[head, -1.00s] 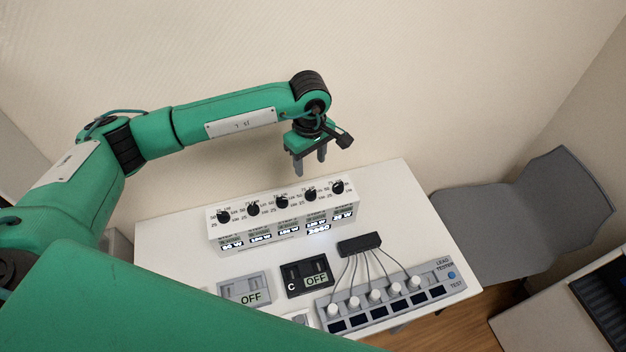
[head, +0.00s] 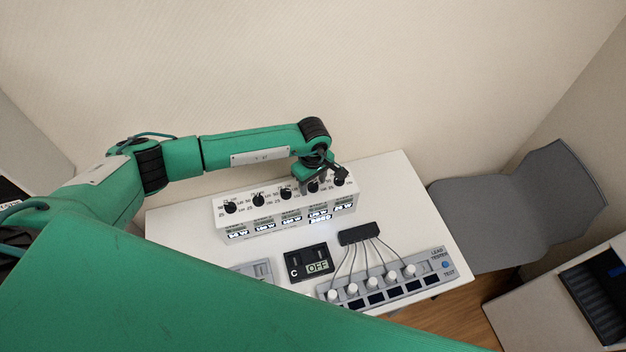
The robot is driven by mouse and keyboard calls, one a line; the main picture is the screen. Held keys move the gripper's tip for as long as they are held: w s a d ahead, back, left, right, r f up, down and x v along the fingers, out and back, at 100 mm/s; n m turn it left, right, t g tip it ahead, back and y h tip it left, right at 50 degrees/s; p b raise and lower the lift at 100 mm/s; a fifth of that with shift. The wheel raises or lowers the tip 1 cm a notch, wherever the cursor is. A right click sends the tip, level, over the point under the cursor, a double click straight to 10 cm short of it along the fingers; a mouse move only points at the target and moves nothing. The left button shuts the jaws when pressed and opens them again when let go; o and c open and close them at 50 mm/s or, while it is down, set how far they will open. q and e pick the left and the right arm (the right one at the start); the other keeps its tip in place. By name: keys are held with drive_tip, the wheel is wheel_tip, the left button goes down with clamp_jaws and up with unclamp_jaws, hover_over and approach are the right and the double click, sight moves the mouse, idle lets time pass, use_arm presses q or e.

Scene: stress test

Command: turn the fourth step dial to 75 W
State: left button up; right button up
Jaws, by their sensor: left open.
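The white dial box (head: 221,231) stands at the back of the white table, with several black knobs in a row on its top and lit readouts on its front. The fourth step dial (head: 313,187) is the second knob from the right and is partly hidden by my left gripper. My left gripper (head: 316,186) is open, its fingers pointing down at this dial; I cannot tell whether they touch it. The dial's pointer is too small to read. My right gripper is not in view.
A black unit reading OFF (head: 309,262) and a grey lead tester (head: 415,287) with several white knobs and cables from a black block (head: 359,234) lie in front of the box. A grey chair (head: 500,215) stands right of the table (head: 420,210). My own green arm covers the lower left.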

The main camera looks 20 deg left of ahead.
use_arm(q)
drive_tip(key=c, duration=1)
drive_tip(key=shift+f+n+b, duration=0.15)
drive_tip(key=shift+n+b, duration=0.25)
drive_tip(key=shift+b, duration=0.25)
drive_tip(key=n+b, duration=1.1)
drive_tip(key=b, duration=0.1)
drive_tip(key=shift+f, duration=0.1)
drive_tip(key=n+b, duration=0.3)
drive_tip(key=n, duration=0.1)
drive_tip(key=shift+r+n+b, duration=0.25)
drive_tip(key=shift+n+b, duration=0.5)
drive_tip(key=shift+n, duration=0.15)
drive_tip(key=o, duration=1)
